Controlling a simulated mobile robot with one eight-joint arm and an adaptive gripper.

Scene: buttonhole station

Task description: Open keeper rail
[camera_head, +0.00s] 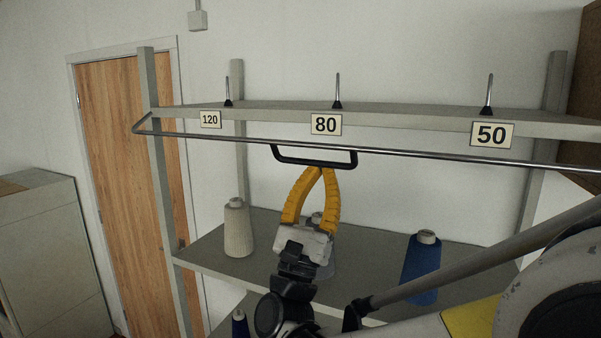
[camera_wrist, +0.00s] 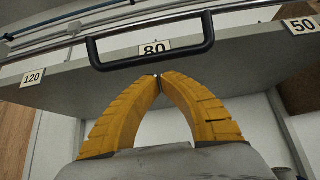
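The keeper rail (camera_head: 415,153) is a thin metal bar running along the front of the upper shelf. In the wrist view the rail (camera_wrist: 232,8) crosses the top. A black handle (camera_head: 314,162) hangs from its middle, below the 80 label; it also shows in the wrist view (camera_wrist: 150,57). Whether the tips touch the handle is unclear.
The upper shelf (camera_head: 400,117) bears upright pins and labels 120, 80 and 50. On the lower shelf (camera_head: 205,250) stand a cream cone (camera_head: 238,228), a blue cone (camera_head: 421,266) and a grey cone behind my gripper. A wooden door (camera_head: 120,180) is at left.

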